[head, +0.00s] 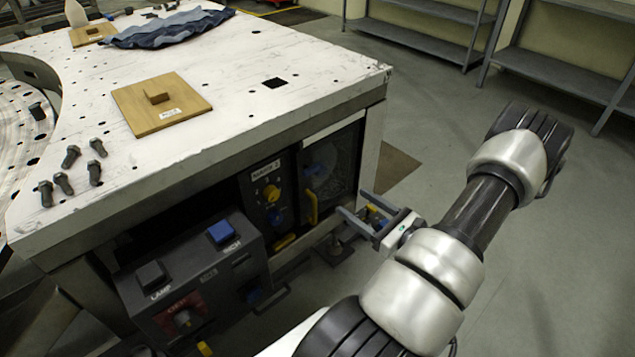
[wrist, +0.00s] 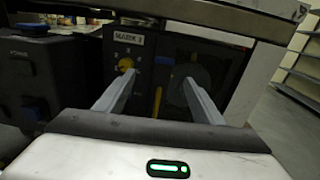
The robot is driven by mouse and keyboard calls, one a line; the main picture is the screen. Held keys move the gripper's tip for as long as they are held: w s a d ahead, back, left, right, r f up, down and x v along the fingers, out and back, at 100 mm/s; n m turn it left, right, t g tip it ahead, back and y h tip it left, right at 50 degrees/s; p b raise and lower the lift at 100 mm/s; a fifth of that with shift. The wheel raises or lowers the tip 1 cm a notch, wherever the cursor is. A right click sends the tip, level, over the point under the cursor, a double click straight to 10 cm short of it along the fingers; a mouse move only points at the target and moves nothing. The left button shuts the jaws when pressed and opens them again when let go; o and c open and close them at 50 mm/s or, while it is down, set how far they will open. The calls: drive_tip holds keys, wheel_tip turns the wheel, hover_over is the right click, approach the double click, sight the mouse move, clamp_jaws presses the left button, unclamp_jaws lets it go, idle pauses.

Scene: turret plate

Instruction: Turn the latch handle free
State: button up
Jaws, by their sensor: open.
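The latch handle (head: 312,207) is a yellow upright bar at the left edge of a dark cabinet door with a window (head: 335,165), under the table top. My gripper (head: 355,203) is open and empty, in front of the door and to the right of the handle in the head view. Its fingers point at the cabinet and appear apart from the handle. In the wrist view my gripper (wrist: 158,79) has its fingers spread.
Left of the door is a dark panel with a yellow knob (head: 271,193) and another yellow piece (head: 284,242) below. A control box (head: 190,275) with buttons juts out further left. The white table (head: 230,60) overhangs the cabinet.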

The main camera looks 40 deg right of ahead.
drive_tip(key=h, duration=0.1)
drive_tip(key=b, duration=0.3)
approach(313, 170)
drive_tip(key=shift+m, duration=0.4)
drive_tip(key=w, duration=0.8)
drive_tip(key=shift+a+f, duration=0.2)
drive_tip(key=shift+a, duration=0.1)
drive_tip(key=c, duration=1)
drive_tip(key=shift+c, duration=0.2)
